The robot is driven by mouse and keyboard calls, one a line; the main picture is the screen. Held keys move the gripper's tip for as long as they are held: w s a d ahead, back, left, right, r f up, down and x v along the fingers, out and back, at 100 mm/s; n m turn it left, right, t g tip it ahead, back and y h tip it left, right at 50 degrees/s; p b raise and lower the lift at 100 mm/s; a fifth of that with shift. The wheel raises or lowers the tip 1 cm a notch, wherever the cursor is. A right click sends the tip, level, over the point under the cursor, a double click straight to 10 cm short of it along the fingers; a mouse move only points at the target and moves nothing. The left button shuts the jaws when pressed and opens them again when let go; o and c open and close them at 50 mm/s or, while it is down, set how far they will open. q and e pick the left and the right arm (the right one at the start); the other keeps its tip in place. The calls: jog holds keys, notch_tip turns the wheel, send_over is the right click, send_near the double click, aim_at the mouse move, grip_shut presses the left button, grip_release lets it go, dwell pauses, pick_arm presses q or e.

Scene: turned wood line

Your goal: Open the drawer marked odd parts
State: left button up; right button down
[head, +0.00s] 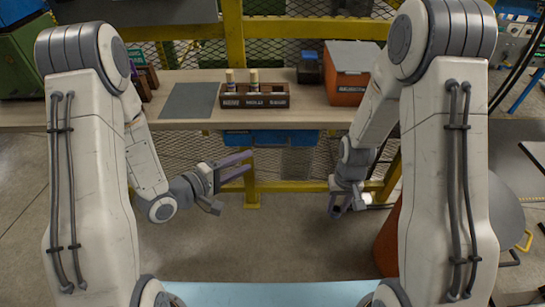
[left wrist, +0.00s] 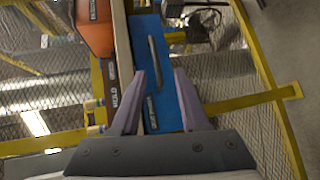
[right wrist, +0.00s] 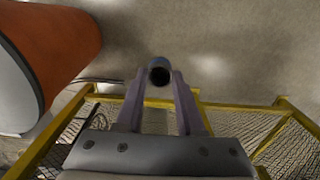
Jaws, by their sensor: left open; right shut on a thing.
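A blue drawer (head: 262,138) hangs under the bench top and looks shut. In the left wrist view its blue front (left wrist: 168,85) carries a dark bar handle (left wrist: 155,62) and a small label (left wrist: 152,127) too small to read. My left gripper (head: 250,161) is open and empty, just in front of and below the drawer's left part. In the left wrist view its fingertips (left wrist: 159,72) stand either side of the handle's line, apparently short of it. My right gripper (head: 337,210) is shut on a small dark round-ended piece (right wrist: 159,72), low and right of the drawer.
On the bench (head: 185,125) stand a brown compartment crate (head: 253,101) with two turned pieces, a grey mat (head: 189,100), and an orange bin (head: 347,95). A yellow frame post (head: 234,40) and mesh stand behind. An orange container (right wrist: 60,45) is beside my right gripper.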

aim_at(272, 146)
jog(key=shift+f+b, duration=0.3)
jog(key=shift+f, duration=0.3)
jog(key=shift+f+b, duration=0.35)
notch_tip(272, 146, down, 2)
jog(key=shift+f+b, duration=0.1)
jog(key=shift+b, duration=1)
pick_arm(q)
jog(key=shift+n+t+h, duration=0.4)
jog(key=shift+n, duration=0.2)
jog(key=p+x, duration=0.1)
jog(key=x, duration=1)
jog(key=shift+w+f, duration=0.1)
jog(key=shift+w, duration=0.1)
pick_arm(e)
jog(key=shift+r, duration=0.55)
pick_arm(q)
grip_shut()
